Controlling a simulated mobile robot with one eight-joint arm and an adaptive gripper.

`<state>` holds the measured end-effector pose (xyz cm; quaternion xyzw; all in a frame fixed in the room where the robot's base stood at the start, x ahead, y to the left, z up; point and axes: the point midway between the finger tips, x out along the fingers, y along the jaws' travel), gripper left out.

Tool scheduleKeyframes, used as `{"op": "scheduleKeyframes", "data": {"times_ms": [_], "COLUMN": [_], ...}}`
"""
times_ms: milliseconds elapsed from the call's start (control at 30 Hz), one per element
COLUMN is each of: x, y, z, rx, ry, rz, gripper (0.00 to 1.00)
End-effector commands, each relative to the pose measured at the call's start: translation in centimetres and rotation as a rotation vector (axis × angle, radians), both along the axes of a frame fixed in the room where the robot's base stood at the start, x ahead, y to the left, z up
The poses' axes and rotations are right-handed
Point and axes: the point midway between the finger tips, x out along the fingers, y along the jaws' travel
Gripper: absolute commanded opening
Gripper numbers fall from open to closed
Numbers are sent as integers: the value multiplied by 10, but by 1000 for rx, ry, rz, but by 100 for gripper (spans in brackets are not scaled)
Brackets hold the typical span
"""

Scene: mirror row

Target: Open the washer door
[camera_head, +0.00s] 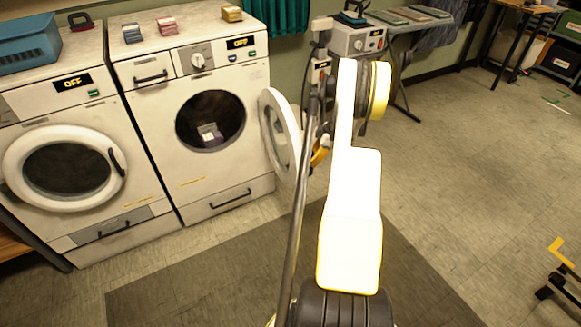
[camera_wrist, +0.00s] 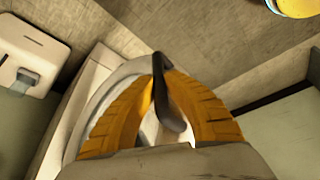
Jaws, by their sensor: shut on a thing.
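The right washer (camera_head: 222,165) is white, with a display reading OFF. Its round white door (camera_head: 279,138) stands swung out wide from the front, and the dark drum opening (camera_head: 210,121) is uncovered, with a small light-coloured item inside. My gripper (camera_head: 320,155) is at the door's free side, partly hidden behind my arm. In the wrist view, my gripper's yellow fingers (camera_wrist: 160,80) are closed around the dark door handle (camera_wrist: 172,112). The door's pale ring (camera_wrist: 100,98) shows behind the left finger.
The left washer (camera_head: 35,118) has its door (camera_head: 65,201) shut. A blue basket (camera_head: 28,42) and small boxes (camera_head: 167,25) sit on the washer tops. A dark mat (camera_head: 190,285) lies in front. An ironing board (camera_head: 440,18) stands behind. The floor (camera_head: 460,170) at right is mostly clear.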

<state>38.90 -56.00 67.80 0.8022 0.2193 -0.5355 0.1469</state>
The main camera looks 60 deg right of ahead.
Motion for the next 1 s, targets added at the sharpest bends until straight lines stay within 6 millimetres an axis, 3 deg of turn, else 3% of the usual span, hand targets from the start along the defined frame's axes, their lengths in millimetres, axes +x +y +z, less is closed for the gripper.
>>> {"op": "scheduleKeyframes", "data": {"times_ms": [100,300,800,833,900,1000], "x": [-8,-14,-15,-14,-14,-15], "y": [-22,-42,-48,-48,-48,-48], "z": [-1,0,0,0,0,0], "rx": [-1,-2,-3,-2,-3,-2], "ry": [-1,-1,-3,-4,-3,-2], "rz": [-3,-1,-1,-1,1,0], "gripper": [0,0,0,20,38,38]}}
